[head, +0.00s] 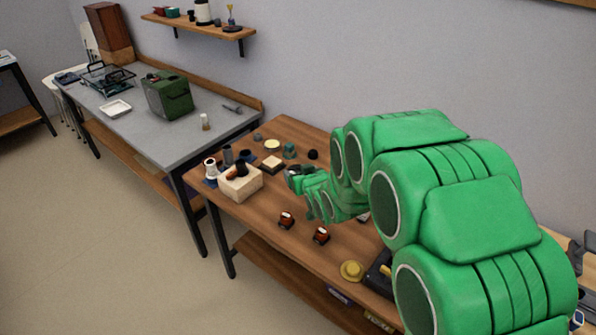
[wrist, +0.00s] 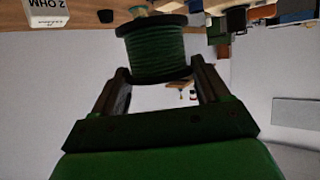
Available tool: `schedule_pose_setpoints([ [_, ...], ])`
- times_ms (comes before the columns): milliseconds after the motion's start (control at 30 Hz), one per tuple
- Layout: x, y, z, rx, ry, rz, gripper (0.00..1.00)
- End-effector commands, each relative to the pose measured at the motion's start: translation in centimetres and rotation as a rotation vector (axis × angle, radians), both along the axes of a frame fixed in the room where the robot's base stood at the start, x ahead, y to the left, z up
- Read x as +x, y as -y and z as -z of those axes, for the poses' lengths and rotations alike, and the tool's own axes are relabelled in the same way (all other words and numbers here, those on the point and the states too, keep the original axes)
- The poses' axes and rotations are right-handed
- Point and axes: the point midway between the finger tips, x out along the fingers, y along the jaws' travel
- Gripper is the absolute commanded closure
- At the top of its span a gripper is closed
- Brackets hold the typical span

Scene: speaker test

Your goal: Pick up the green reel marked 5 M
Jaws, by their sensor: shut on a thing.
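A green reel (wrist: 157,54) with dark end flanges sits between the fingers of my gripper (wrist: 160,72) in the wrist view. My gripper is shut on it, one finger on each side. No 5 M marking can be read on the side that shows. In the head view my gripper (head: 298,176) is over the wooden table (head: 262,222), at the end of my green arm. The reel is too small and too covered to make out clearly there. I cannot tell whether the reel still touches the table.
Two small reddish-brown items (head: 286,220) (head: 321,235) and a yellow round piece (head: 351,271) lie nearer the front. A white box marked 2 OHM (wrist: 47,12) shows in the wrist view.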

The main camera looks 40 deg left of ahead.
Motion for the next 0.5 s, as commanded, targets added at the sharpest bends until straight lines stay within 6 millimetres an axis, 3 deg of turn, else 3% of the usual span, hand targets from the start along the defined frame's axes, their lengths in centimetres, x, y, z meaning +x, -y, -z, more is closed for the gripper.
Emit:
schedule_pose_setpoints([
  [500, -3.5, 3.9, -2.5, 0.003, 0.002, 0.0, 0.59],
])
